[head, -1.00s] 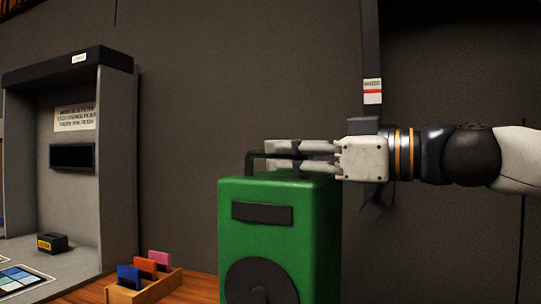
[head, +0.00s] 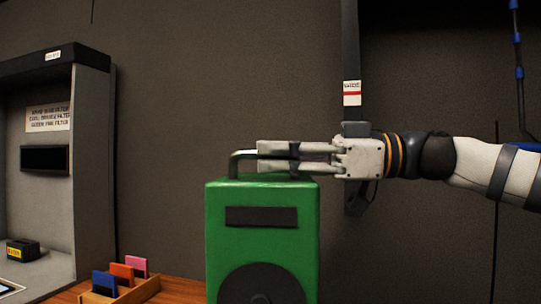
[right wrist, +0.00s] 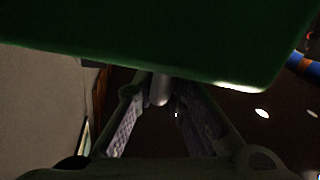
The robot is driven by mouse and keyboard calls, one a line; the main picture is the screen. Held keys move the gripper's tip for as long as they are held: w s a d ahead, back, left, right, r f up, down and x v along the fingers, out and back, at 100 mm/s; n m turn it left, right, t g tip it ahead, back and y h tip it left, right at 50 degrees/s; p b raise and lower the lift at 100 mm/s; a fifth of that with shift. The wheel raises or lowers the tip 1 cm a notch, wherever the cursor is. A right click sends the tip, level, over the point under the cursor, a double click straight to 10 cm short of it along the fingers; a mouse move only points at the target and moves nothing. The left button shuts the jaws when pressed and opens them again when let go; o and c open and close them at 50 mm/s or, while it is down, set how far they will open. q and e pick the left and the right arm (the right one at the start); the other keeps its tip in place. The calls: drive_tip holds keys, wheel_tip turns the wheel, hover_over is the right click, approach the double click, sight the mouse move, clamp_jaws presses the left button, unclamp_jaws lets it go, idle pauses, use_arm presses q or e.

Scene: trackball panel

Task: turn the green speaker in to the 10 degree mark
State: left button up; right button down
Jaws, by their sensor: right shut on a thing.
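The green speaker (head: 262,240) stands upright in the lower middle of the head view, with a dark slot and a dark round cone on its front. Its front faces me almost squarely; its base is cut off by the frame. My right gripper (head: 272,158) comes in from the right and is shut on the speaker's metal handle (head: 236,162), just above the top. In the right wrist view the speaker's dark green body (right wrist: 170,40) fills the top, and the handle (right wrist: 159,90) sits between the fingers (right wrist: 163,112). No degree marks show. My left gripper is not in view.
A wooden holder (head: 135,292) with blue, orange and pink cards stands left of the speaker on a wooden surface. A grey booth (head: 90,170) with a small black box (head: 22,250) is at the far left. A dark strap (head: 350,50) hangs behind my right gripper.

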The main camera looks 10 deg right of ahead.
drive_tip(key=c, duration=1.7)
unclamp_jaws()
drive_tip(key=shift+o, duration=0.2)
drive_tip(key=shift+d, duration=0.1)
drive_tip(key=v, duration=1.2)
drive_tip(key=shift+f, duration=0.1)
